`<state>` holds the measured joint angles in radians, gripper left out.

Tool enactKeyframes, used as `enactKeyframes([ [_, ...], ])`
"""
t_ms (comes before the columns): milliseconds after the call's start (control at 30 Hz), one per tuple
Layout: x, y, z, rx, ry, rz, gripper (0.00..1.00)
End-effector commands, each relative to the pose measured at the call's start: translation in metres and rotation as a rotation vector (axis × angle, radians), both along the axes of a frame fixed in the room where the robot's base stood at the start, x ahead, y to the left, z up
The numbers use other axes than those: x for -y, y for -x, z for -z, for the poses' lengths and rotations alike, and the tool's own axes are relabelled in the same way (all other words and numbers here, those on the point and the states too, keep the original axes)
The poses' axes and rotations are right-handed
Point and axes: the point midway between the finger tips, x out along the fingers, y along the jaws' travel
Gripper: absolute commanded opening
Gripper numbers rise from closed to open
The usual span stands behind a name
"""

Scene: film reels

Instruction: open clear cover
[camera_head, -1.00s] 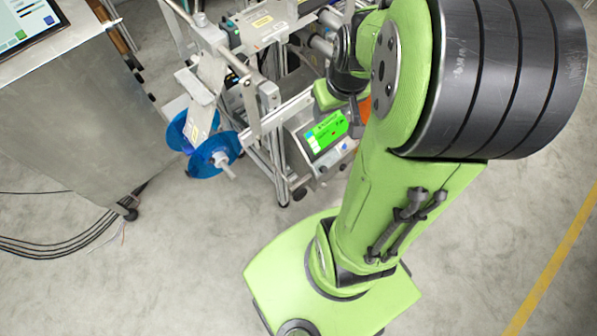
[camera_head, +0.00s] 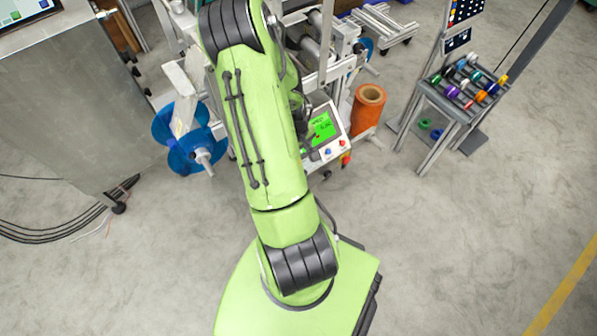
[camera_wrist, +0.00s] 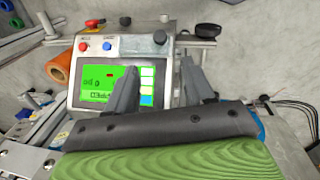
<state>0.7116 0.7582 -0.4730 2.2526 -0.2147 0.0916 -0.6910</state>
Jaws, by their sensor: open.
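I cannot pick out a clear cover in either view. The machine (camera_head: 345,72) stands behind my arm in the head view, and my arm hides part of it. Its control panel with a green screen (camera_head: 322,128) shows just right of my arm. In the wrist view, the same green screen (camera_wrist: 108,87) lies beyond my gripper (camera_wrist: 156,82). My gripper is open and nothing shows between its fingers. The left finger overlaps the screen's face in the picture, and the right finger is by the panel's right edge. I cannot tell whether either touches it.
Blue film reels (camera_head: 183,138) hang at the machine's left. An orange roll (camera_head: 366,106) stands at its right. A rack of coloured rolls (camera_head: 466,88) is farther right. A metal cabinet (camera_head: 72,110) and cables are at left. The floor at front right is clear.

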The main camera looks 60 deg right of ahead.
Motion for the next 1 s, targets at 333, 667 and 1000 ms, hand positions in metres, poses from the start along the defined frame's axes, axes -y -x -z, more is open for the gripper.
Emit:
enactKeyframes([
  [333,0.011,0.005,0.093,-0.002,-0.003,0.001,0.53],
  [667,0.017,0.005,0.126,0.001,0.000,0.000,0.53],
  [1000,0.016,0.005,0.125,0.001,0.000,0.000,0.30],
])
